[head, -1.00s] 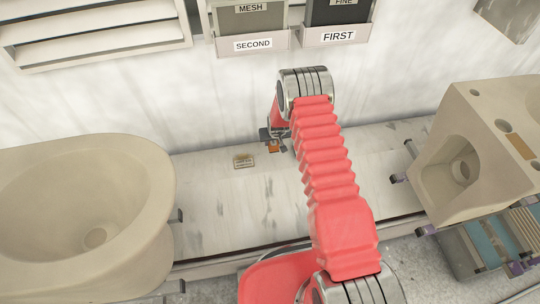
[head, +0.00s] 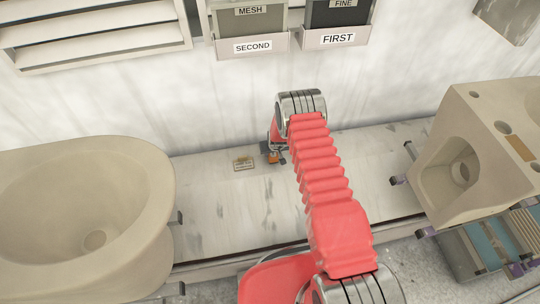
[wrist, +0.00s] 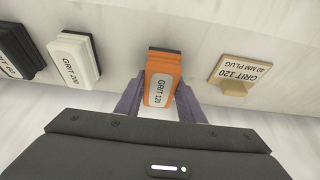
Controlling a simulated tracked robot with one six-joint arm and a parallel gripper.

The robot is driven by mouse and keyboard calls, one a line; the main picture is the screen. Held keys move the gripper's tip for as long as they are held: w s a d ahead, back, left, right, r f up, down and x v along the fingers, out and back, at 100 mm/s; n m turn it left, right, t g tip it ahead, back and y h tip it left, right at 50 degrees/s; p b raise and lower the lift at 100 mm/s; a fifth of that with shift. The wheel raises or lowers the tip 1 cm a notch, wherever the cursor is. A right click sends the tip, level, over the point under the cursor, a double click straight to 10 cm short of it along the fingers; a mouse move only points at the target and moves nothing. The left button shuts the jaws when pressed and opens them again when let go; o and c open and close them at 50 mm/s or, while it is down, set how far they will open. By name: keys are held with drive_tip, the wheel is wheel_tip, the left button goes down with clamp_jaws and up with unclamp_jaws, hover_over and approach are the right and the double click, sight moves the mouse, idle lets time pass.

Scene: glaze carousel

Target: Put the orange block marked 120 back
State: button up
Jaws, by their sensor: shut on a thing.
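The orange block (wrist: 161,82) with a pale label reading GRIT 120 is between the two fingers of my gripper (wrist: 158,100) in the wrist view. The fingers are shut on its sides. In the head view the orange block (head: 272,158) shows small beside my gripper (head: 273,154), low at the shelf by the wall. To its right in the wrist view is a tan plate (wrist: 238,70) marked GRIT 120, 40 MM PLUG, with a small tan ledge. This plate also shows in the head view (head: 244,164), left of my gripper. The block's underside is hidden.
In the wrist view a white block (wrist: 74,58) marked GRIT 200 and a black block (wrist: 18,52) stand left of the orange one. Beige ceramic basins stand left (head: 150,190) and right (head: 450,180). Wall holders marked SECOND (head: 253,46) and FIRST (head: 338,39) hang above.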

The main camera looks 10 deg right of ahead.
drive_tip(key=shift+f, duration=0.85)
drive_tip(key=shift+f, duration=0.15)
drive_tip(key=o, duration=1)
drive_tip(key=shift+v, duration=6.15)
drive_tip(key=shift+w, duration=0.1)
